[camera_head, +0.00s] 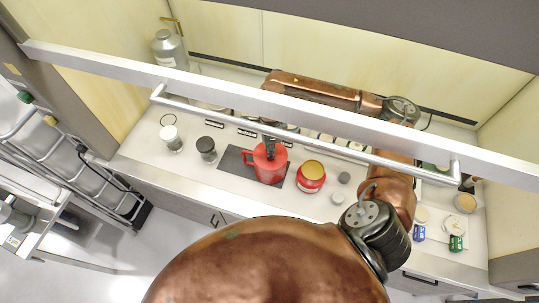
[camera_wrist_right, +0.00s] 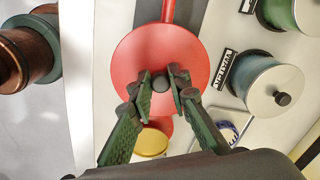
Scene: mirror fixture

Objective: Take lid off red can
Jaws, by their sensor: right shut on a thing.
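The red can (camera_head: 269,165) with a side handle stands on a dark mat (camera_head: 232,162) on the counter. Its round red lid (camera_wrist_right: 140,50) fills the middle of the right wrist view and has a small dark knob (camera_wrist_right: 160,83) at its centre. My right gripper (camera_head: 269,146) is above the can, pointing down. In the right wrist view its green fingers (camera_wrist_right: 160,85) are shut on the knob. The lid appears to be on the can; I cannot tell whether there is a gap under it. My left gripper is not in view.
A red jar with a tan lid (camera_head: 312,172) stands close right of the can. A black-topped jar (camera_head: 206,147) and a white-topped jar (camera_head: 171,138) stand left. A metal rail (camera_head: 290,125) crosses above the counter. A labelled canister (camera_wrist_right: 277,88) is near the fingers.

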